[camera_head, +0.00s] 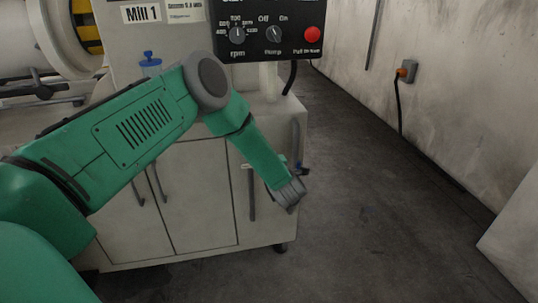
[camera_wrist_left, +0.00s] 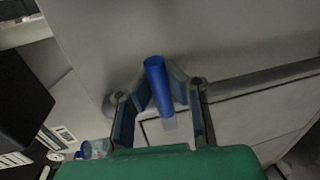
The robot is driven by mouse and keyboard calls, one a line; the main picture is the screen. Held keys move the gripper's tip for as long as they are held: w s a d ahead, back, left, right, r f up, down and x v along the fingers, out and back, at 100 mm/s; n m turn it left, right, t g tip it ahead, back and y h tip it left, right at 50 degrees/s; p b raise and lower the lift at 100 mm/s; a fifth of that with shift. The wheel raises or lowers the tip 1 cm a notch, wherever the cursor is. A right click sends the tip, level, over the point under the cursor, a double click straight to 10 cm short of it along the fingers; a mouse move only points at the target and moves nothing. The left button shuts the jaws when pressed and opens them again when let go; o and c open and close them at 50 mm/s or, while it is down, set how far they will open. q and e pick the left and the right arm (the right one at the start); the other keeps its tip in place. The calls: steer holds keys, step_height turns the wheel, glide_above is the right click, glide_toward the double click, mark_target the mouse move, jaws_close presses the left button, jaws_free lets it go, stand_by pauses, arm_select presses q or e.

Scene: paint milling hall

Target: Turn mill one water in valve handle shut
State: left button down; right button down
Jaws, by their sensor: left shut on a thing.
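The blue valve handle (camera_wrist_left: 158,85) stands between the two fingers of my left gripper (camera_wrist_left: 161,92) in the left wrist view. The fingers are shut on it from both sides. In the head view my left gripper (camera_head: 291,190) is at the right side of the Mill 1 cabinet, low near its front corner. A small blue part of the handle (camera_head: 305,171) shows just beyond it. The rest of the handle is hidden behind my gripper there. My right gripper is in neither view.
The Mill 1 cabinet (camera_head: 205,205) has doors with long pulls. Above it hangs a black control panel (camera_head: 270,28) with knobs and a red button (camera_head: 312,34). A blue-topped item (camera_head: 150,63) stands behind my arm. The floor (camera_head: 385,215) to the right is clear.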

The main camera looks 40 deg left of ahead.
arm_select(q)
steer(key=shift+s+d+f+m, duration=0.15)
steer(key=shift+d+f+m, duration=0.25)
steer(key=shift+f, duration=0.2)
steer(key=c, duration=1.6)
jaws_free()
steer(key=shift+o, duration=0.5)
steer(key=shift+d+r, duration=0.1)
steer(key=shift+r, duration=0.15)
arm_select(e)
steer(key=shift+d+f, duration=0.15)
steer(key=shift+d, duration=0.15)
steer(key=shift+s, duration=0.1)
arm_select(q)
steer(key=v, duration=1.2)
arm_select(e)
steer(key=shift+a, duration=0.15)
